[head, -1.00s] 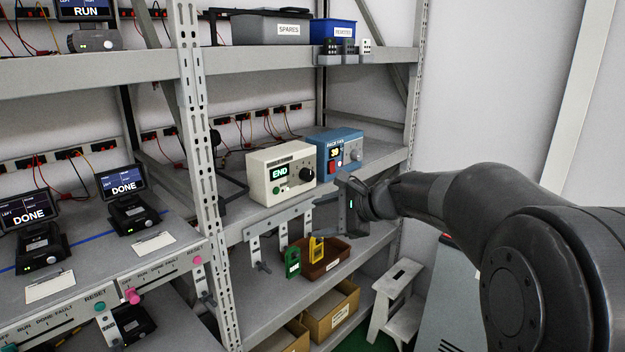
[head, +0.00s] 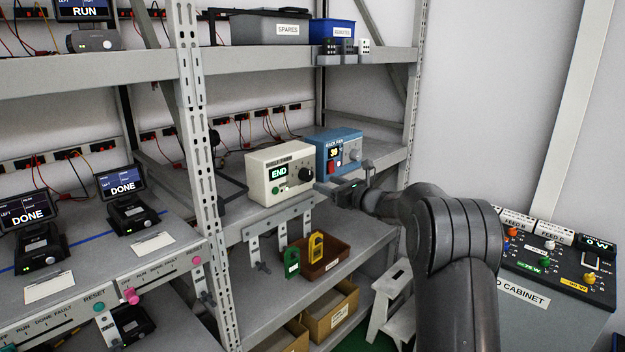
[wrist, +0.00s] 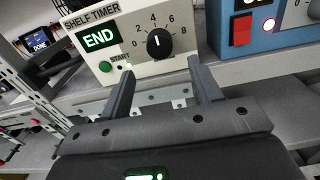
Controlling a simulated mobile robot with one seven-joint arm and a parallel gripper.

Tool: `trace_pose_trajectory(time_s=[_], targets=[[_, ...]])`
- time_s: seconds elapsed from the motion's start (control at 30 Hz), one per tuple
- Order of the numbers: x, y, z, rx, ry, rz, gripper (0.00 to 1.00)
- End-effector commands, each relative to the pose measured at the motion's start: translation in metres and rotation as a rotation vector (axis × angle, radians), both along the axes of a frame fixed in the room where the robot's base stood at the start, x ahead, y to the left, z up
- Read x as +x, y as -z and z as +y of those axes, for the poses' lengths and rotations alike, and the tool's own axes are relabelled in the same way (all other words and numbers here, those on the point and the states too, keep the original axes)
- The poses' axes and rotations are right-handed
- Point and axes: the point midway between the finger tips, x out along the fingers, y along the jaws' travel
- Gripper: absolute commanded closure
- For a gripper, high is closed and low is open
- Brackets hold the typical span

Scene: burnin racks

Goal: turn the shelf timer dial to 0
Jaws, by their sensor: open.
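The shelf timer is a cream box (head: 262,194) on the middle shelf. It also fills the top of the wrist view (wrist: 150,66), with a lit END display (wrist: 98,38), a green START button (wrist: 105,66) and a black dial (wrist: 159,43). The dial's white pointer stands nearly upright, between the printed 2 and 6, near the 4. A 0 is printed at the dial's lower left. My gripper (head: 340,187) is in front of the timer's right side. In the wrist view its open, empty fingers (wrist: 162,78) point at the timer, below the dial and apart from it.
A blue RACK FAN box (head: 335,147) with a red switch stands right beside the timer. Below hang grey brackets (head: 285,224), and a brown bin (head: 333,252) holds green and yellow tags. A rack post (head: 197,150) rises at left. A control cabinet (head: 560,270) stands at right.

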Motion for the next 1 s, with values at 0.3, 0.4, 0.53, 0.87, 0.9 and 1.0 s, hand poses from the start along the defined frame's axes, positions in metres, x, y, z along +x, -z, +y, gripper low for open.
trace_pose_trajectory(time_s=[0.3,0.4,0.53,0.87,0.9,1.0], targets=[[0.039,0.001,0.040,-0.001,-0.001,0.000,0.42],[0.045,0.001,0.046,-0.001,-0.002,-0.001,0.42],[0.048,0.000,0.049,-0.001,-0.001,-0.001,0.42],[0.049,0.000,0.050,-0.001,-0.001,-0.001,0.48],[0.049,0.000,0.050,-0.001,-0.001,-0.001,0.52],[0.049,0.000,0.049,-0.001,-0.001,-0.001,0.60]])
